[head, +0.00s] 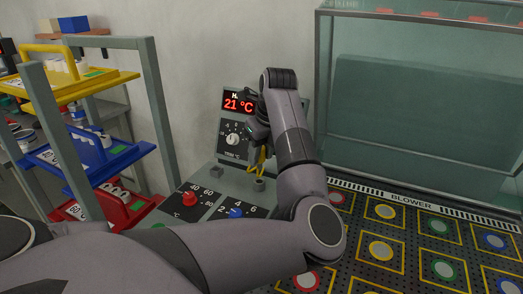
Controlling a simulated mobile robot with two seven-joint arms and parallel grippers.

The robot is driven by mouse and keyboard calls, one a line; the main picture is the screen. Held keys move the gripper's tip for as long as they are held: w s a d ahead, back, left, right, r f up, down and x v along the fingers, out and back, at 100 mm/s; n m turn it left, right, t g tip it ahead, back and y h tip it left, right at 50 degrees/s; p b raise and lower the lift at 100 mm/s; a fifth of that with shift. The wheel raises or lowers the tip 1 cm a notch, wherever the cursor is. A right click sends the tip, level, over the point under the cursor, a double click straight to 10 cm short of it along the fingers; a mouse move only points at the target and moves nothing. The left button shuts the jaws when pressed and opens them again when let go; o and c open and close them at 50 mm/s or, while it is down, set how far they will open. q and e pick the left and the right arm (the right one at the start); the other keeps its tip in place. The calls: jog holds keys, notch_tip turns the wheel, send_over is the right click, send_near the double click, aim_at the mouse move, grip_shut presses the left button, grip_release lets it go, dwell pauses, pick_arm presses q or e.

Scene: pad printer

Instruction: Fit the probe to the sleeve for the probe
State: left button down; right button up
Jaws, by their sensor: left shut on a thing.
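My left gripper (257,132) is in front of the grey control panel, just right of its dial, partly hidden by my own wrist. It is shut on the probe, which is mostly hidden; a thin yellow part (262,158) shows just below the fingers. A small grey upright socket (259,184), which looks like the sleeve for the probe, stands on the panel's sloping top below the yellow part. I cannot tell whether the probe touches the sleeve. My right gripper is not in view.
The panel has a red display (238,104) reading 21 °C, a red knob (190,198) and a blue knob (236,212). A glass-walled blower table (395,190) with coloured round pads is on the right. A rack holds yellow (110,80), blue (118,152) and red trays on the left.

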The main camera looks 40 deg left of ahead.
aim_at(263, 162)
pick_arm(q)
jog(key=shift+f, duration=0.1)
notch_tip(263, 162, down, 3)
jog(key=b, duration=0.3)
dwell(0.6)
jog(key=shift+b, duration=0.35)
dwell(0.4)
jog(key=shift+f, duration=0.15)
dwell(0.3)
jog(key=shift+f+b, duration=0.6)
jog(key=shift+f, duration=0.15)
